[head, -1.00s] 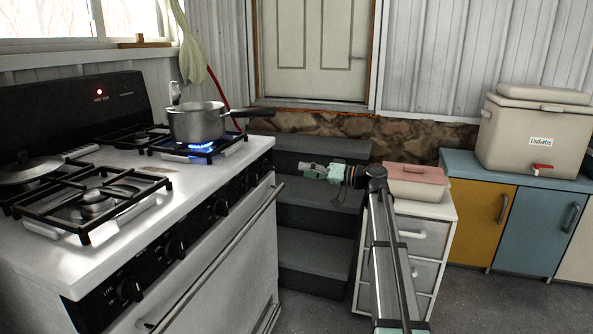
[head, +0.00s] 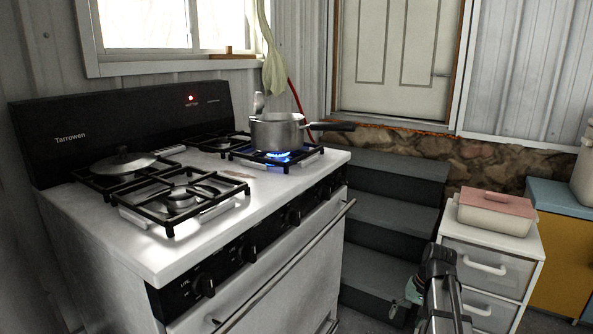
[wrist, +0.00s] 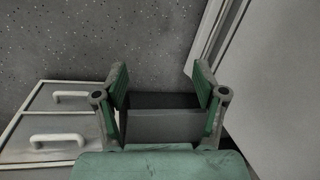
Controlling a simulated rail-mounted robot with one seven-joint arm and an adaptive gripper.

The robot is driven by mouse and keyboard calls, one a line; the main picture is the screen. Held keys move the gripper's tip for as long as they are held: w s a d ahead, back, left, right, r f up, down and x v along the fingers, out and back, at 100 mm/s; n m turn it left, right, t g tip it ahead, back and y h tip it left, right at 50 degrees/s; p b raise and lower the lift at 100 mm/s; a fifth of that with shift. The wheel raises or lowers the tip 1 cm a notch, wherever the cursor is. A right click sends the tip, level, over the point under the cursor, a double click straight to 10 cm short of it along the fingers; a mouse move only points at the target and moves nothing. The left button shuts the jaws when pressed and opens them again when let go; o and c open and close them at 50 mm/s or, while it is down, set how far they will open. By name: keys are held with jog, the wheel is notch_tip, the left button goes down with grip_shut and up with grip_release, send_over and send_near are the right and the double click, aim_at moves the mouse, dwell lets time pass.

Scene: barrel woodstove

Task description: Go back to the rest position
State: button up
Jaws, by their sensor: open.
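My gripper (wrist: 161,88) is open and empty in the wrist view. Its two green-padded fingers are spread apart above the grey floor, with a dark step between and behind them. In the head view my gripper (head: 403,305) is small and low, partly hidden by my arm. It hangs in front of the dark stairs, between the stove and the white drawer unit. I cannot see it touching anything.
The stove (head: 110,235) stands left, with a pot (head: 277,133) over a lit blue flame and a lidded pan (head: 125,160). The drawer unit (head: 490,255) bears a pink-lidded box (head: 496,212). Dark stairs (head: 390,210) rise to a door (head: 395,55). Speckled floor (wrist: 130,40) is bare.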

jog(key=s+d+f+m+g+h, duration=0.1)
jog(key=s+d+f+g+h, duration=0.15)
jog(key=s, duration=0.65)
jog(key=s+d+f+g+h, duration=0.15)
jog(key=s+h, duration=0.25)
jog(key=s, duration=0.4)
jog(key=s+d+f+m+g+h, duration=0.1)
jog(key=s+g+h, duration=0.15)
jog(key=s, duration=0.65)
jog(key=s+a+f+n+y+p, duration=0.2)
jog(key=s+a+p, duration=0.7)
jog(key=p, duration=0.6)
jog(key=s+a+f+n+y+p, duration=0.2)
jog(key=s+a+p, duration=0.7)
jog(key=p, duration=0.7)
jog(key=shift+s+a+f+n+y, duration=0.3)
jog(key=shift+a+n+y, duration=0.3)
jog(key=shift+a+y, duration=0.5)
